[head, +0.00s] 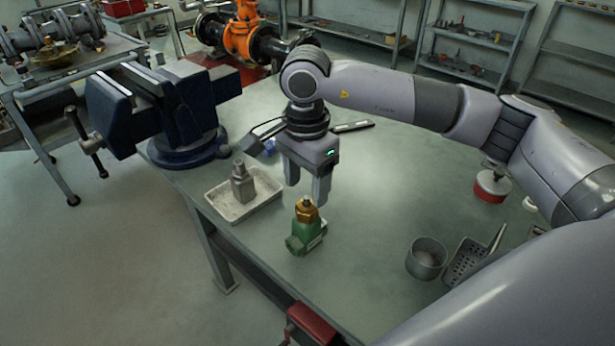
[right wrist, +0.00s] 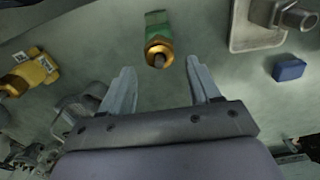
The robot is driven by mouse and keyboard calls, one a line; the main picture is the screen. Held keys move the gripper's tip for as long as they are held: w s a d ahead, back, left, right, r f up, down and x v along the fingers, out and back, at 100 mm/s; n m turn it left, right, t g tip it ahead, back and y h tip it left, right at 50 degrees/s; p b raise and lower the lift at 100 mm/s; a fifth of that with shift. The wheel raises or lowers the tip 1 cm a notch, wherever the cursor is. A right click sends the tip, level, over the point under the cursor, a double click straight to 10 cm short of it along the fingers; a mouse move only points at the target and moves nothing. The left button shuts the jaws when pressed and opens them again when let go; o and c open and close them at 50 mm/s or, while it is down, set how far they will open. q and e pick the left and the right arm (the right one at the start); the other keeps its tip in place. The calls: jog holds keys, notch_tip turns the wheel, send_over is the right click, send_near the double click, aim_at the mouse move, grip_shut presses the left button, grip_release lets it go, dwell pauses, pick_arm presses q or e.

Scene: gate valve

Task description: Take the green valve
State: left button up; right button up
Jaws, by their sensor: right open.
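The green valve (head: 307,232) with a brass top and a stem stands on the grey-green table, near its front left edge. My right gripper (head: 306,195) points down just behind and above the valve, open and empty. In the right wrist view the valve's brass top (right wrist: 158,53) shows ahead of the two spread fingers (right wrist: 163,82), apart from them and a little left of the middle between them. My left gripper is in neither view.
A tray (head: 226,212) holding a grey metal part (head: 243,183) is left of the valve. A blue vise (head: 165,110) stands at the back left. A metal cup (head: 427,258) is to the right. A yellow valve (right wrist: 28,75) and a blue block (right wrist: 289,69) show in the wrist view.

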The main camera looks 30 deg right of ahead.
aim_at(306, 197)
notch_tip(306, 197, down, 4)
jog(key=b, duration=0.2)
jog(key=shift+b, duration=0.3)
jog(key=shift+f+b, duration=0.65)
jog(key=shift+f, duration=0.05)
jog(key=c, duration=1.1)
jog(key=shift+o, duration=0.2)
